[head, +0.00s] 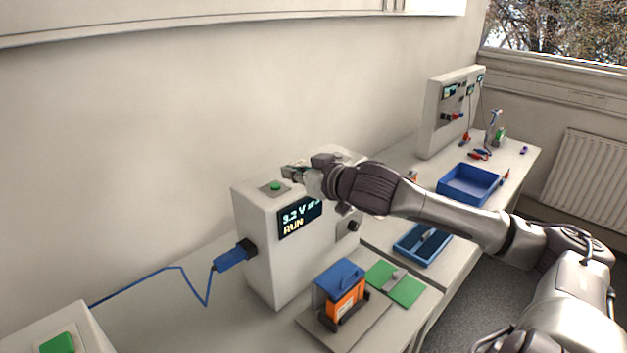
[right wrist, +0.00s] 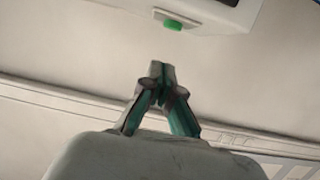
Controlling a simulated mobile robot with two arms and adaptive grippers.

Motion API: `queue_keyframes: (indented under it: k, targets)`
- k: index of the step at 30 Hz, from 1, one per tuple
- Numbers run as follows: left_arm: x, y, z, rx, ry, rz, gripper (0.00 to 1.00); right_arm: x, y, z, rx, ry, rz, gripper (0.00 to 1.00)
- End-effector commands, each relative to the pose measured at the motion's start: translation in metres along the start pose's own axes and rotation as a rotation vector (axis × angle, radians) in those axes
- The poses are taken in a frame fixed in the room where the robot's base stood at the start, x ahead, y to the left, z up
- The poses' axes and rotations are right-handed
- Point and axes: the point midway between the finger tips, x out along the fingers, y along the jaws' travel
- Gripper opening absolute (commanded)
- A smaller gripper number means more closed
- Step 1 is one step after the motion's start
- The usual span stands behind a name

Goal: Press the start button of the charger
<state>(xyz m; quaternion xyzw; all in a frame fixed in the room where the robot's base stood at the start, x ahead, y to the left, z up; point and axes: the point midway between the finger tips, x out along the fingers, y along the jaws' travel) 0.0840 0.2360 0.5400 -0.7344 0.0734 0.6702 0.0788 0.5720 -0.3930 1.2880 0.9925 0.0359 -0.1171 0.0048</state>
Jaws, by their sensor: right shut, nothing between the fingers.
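The charger (head: 265,240) is a white box on the bench, with a dark screen (head: 299,217) that reads "3.2 V" and "RUN". Its green start button (head: 275,186) sits on a grey plate on top, near the left end. My right gripper (head: 288,173) is shut and empty, with its fingertips just above and to the right of the button, apart from it. In the right wrist view, the closed fingertips (right wrist: 162,68) are near the green button (right wrist: 173,25), with a gap between them. My left gripper is not in view.
An orange battery with a blue top (head: 340,287) stands in a holder before the charger, beside a green plate (head: 407,290). A blue cable (head: 190,279) plugs into the charger's left side. Blue trays (head: 468,184) and another instrument (head: 432,120) stand further right.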

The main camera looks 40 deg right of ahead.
Motion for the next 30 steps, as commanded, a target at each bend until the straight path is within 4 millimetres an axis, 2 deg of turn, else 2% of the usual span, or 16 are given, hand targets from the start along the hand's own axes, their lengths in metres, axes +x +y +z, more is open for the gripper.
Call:
queue_keyframes:
  k: [6, 21, 30]
  targets:
    - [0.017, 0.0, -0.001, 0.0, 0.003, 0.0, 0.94, -0.017, -0.004, 0.004, -0.01, -0.004, -0.007, 0.0]
    - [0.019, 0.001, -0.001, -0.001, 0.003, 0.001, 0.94, -0.06, -0.002, -0.003, 0.002, 0.004, -0.005, 0.0]
    - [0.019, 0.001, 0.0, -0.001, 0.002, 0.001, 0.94, -0.068, -0.002, -0.003, -0.004, 0.003, -0.004, 0.0]
